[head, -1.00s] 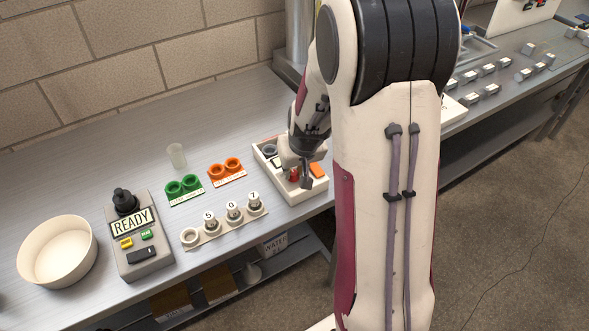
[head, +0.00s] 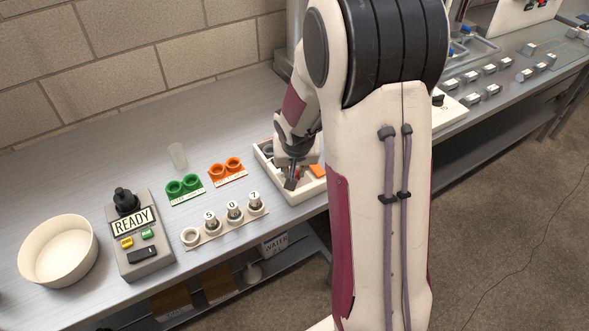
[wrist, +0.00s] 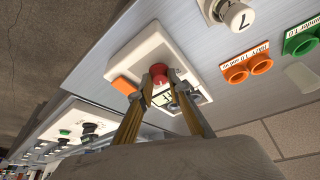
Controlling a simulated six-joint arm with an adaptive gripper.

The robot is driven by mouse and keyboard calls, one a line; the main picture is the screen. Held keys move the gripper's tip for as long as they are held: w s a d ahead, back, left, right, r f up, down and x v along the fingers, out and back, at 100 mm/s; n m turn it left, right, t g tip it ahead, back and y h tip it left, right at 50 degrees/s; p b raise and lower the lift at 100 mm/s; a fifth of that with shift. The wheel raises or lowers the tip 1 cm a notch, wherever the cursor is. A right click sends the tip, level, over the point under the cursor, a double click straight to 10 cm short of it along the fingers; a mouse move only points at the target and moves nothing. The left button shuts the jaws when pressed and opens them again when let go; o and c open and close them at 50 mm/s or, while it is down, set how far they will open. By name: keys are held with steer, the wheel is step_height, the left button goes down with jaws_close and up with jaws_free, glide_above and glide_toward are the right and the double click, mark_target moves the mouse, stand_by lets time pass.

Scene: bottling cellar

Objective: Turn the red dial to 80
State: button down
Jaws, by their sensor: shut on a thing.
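The red dial (wrist: 158,70) sits on a white box (wrist: 138,52) at the bench's front edge. In the wrist view my gripper (wrist: 160,82) has one finger on each side of the dial and is shut on it. A small display (wrist: 162,99) on the box shows between the fingers, partly covered, and I cannot read its value. In the head view my gripper (head: 297,181) is down at the box (head: 265,166), and most of the dial is hidden behind it.
An orange block (head: 318,171) is on the box beside the dial. To the left stand numbered knobs (head: 233,211), orange cups (head: 227,167), green cups (head: 183,187), a READY device (head: 137,240) and a cream bowl (head: 58,250).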

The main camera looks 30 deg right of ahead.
steer(key=shift+a+m+g+h, duration=0.1)
steer(key=shift+m+g+h, duration=0.3)
steer(key=shift+m, duration=1)
steer(key=c, duration=1.9)
jaws_free()
steer(key=shift+r, duration=0.1)
steer(key=v, duration=1.1)
steer(key=shift+s+r, duration=0.15)
steer(key=shift+r, duration=0.2)
steer(key=shift+a, duration=0.15)
